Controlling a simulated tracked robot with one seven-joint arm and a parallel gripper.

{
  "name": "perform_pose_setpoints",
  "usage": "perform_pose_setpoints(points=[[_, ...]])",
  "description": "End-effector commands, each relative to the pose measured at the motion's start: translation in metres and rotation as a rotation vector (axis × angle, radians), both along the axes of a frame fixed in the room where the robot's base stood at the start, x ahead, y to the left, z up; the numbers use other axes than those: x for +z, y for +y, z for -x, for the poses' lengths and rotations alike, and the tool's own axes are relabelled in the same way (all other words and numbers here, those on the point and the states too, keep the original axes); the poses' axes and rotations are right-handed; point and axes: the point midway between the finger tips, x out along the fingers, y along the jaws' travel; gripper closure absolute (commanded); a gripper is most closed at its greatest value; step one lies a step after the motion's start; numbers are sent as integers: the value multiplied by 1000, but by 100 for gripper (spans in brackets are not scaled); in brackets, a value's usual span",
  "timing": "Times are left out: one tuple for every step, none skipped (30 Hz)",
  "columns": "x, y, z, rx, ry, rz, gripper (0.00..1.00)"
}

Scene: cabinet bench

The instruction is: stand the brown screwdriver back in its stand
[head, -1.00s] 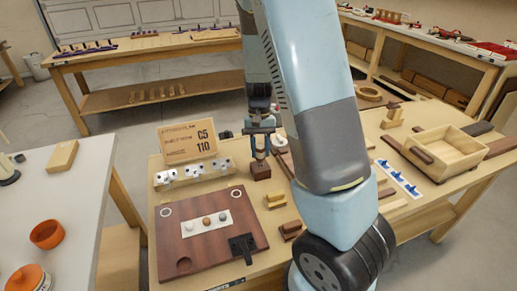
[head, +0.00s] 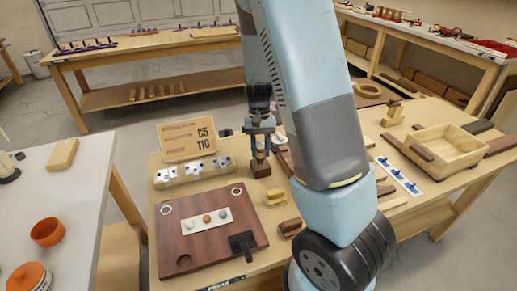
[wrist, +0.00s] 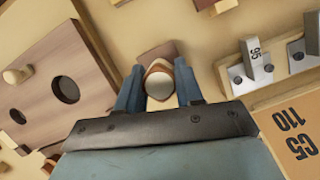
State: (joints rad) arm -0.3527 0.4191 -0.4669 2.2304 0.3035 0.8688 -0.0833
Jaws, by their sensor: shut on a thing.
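My gripper (head: 260,150) is shut on the brown screwdriver (wrist: 159,84). In the wrist view its round pale end, rimmed in brown, faces the camera between the two blue fingers. In the head view a bit of brown shows between the fingers, pointing down and roughly upright. A small dark brown block (head: 260,169), which looks like the stand, is directly below the fingers; it also shows behind the screwdriver in the wrist view (wrist: 159,50). The screwdriver's lower end is hidden, so I cannot tell how far it is in the block.
A "C5 110" sign (head: 188,140) and a white-bracketed strip (head: 192,172) stand left of the block. A dark red-brown board (head: 206,252) lies in front. Small wooden pieces (head: 275,197) lie close on the right. A wooden box (head: 446,150) stands farther right.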

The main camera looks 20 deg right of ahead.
Motion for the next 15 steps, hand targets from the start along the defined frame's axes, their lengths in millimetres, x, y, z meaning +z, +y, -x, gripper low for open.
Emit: perform_pose_setpoints(points=[[-1,0,0,0,0,0,96],[-1,0,0,0,0,0,96],[-1,0,0,0,0,0,96],[-1,0,0,0,0,0,96],[-2,0,0,0,0,0,96],[-2,0,0,0,1,0,96],[-2,0,0,0,0,0,96],[-3,0,0,0,1,0,96],[-3,0,0,0,1,0,96],[-3,0,0,0,1,0,96],[-4,0,0,0,1,0,96],[-4,0,0,0,1,0,96],[-4,0,0,0,1,0,96],[-5,0,0,0,1,0,96],[-5,0,0,0,1,0,96]])
